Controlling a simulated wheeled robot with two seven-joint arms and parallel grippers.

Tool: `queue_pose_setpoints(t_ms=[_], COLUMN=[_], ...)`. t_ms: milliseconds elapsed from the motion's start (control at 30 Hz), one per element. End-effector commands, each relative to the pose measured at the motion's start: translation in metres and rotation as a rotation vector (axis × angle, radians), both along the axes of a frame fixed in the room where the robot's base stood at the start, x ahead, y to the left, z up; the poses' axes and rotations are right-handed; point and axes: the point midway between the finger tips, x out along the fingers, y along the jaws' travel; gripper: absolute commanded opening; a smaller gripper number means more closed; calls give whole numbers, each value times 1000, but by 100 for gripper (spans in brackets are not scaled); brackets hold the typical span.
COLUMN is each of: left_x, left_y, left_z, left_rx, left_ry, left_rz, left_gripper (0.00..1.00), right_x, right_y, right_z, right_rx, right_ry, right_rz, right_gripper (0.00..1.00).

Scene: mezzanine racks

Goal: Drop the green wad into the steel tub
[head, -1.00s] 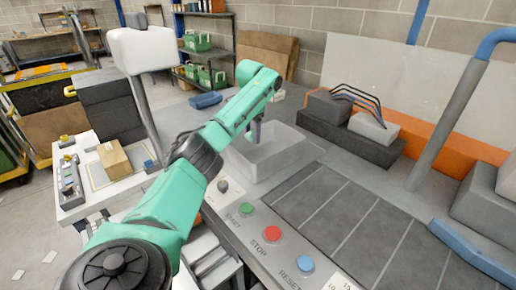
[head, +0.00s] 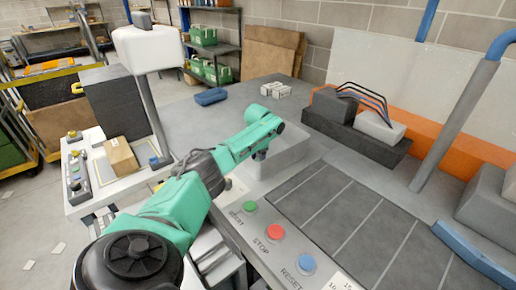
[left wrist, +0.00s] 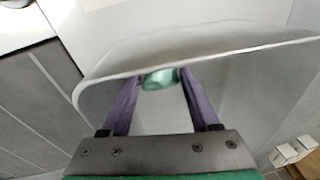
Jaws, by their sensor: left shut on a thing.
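The steel tub (head: 288,158) is a pale grey open bin on the bench, partly hidden by my left arm in the head view. Its thin rim and smooth wall (left wrist: 255,85) fill much of the left wrist view. My left gripper (head: 260,156) is at the tub, pointing down. In the left wrist view its two purple fingers (left wrist: 160,82) are shut on the green wad (left wrist: 160,77), a small shiny green lump at the fingertips. The wad overlaps the tub in that view; I cannot tell its height against the rim. The wad is hidden in the head view. My right gripper is not in view.
A blue tray (head: 211,97) and small white boxes (head: 275,90) lie behind the tub. A dark slatted panel (head: 345,225) and coloured buttons (head: 275,231) are in front and right. A grey post with a white box (head: 147,50) stands left.

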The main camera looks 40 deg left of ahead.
Motion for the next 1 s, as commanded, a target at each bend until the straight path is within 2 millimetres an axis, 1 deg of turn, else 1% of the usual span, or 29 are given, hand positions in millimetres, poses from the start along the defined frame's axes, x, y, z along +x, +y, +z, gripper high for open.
queue_pose_setpoints(t_ms=[167,267,300,333,667,767,800,833,1000], left_x=[0,0,0,0,0,0,0,0,-4], left_y=[0,0,0,0,0,0,0,-1,-5], left_z=[-6,-7,-7,-7,-4,5,11,13,45], left_rx=[-1,-1,-1,-1,0,1,1,-1,0], left_ry=[1,0,0,0,0,-2,-2,-1,-3], left_rz=[0,0,0,0,0,-1,-1,-2,-2], left_gripper=[2,2,69,75,75,75,75,75,75], right_x=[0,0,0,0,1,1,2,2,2], right_y=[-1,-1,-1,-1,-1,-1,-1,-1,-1], right_z=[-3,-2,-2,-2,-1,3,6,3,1], right_rx=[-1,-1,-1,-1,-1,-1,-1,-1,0], right_ry=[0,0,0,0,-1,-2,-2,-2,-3], right_rz=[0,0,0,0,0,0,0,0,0], right_gripper=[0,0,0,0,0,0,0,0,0])
